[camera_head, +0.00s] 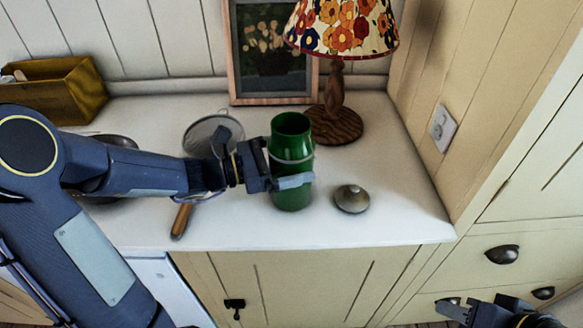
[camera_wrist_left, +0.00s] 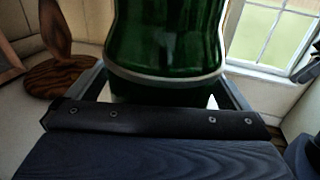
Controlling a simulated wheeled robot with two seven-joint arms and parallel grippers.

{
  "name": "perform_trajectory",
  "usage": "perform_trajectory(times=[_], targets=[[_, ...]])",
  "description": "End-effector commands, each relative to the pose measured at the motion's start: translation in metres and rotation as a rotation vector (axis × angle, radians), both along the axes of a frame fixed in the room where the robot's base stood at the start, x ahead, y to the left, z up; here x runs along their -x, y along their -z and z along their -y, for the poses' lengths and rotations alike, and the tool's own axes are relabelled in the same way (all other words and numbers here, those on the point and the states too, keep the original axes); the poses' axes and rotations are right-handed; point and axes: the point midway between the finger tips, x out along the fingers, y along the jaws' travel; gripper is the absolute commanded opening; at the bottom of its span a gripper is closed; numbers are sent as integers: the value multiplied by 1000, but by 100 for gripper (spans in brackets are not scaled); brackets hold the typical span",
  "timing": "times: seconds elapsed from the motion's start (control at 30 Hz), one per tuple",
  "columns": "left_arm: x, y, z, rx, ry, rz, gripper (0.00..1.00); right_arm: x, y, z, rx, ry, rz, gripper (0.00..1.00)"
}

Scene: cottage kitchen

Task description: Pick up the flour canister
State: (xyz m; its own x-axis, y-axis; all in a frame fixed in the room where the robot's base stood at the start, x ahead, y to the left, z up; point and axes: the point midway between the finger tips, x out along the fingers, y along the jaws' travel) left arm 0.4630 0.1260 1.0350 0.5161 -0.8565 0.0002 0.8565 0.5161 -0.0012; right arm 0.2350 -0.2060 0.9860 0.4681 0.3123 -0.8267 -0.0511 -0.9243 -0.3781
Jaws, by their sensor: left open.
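The green flour canister (camera_head: 292,180) stands upright on the white counter, with its top open and a pale band around its middle. A small domed metal lid (camera_head: 351,198) lies on the counter just right of it. My left gripper (camera_head: 291,172) is open at the canister's middle, with a finger across its front. In the left wrist view the canister (camera_wrist_left: 168,40) fills the space between the two spread fingers (camera_wrist_left: 168,88); whether they touch it is unclear. My right gripper (camera_head: 470,309) is partly in view at the bottom right, away from the counter; its jaw opening is unclear.
A lamp (camera_head: 333,95) with a flowered shade and a framed picture (camera_head: 272,50) stand close behind the canister. A sieve (camera_head: 213,133) with a wooden handle lies left, partly under my left arm. A wooden box (camera_head: 62,90) is at the back left. The counter's front right is clear.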

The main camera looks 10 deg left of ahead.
Motion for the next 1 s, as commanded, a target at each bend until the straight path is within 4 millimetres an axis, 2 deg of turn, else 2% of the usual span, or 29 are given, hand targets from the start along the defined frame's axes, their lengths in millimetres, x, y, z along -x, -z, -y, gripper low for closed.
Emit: perform_trajectory(times=[0.17, 0.67, 1.0], targets=[[0, 0, 0, -1, 0, 1, 100, 0, 0, 0, 0, 0, 0, 36], [0, 0, 0, -1, 0, 1, 36, 0, 0, 0, 0, 0, 0, 36], [0, -5, 0, 0, 1, 6, 35, 0, -1, 0, 0, 0, 0, 36]])
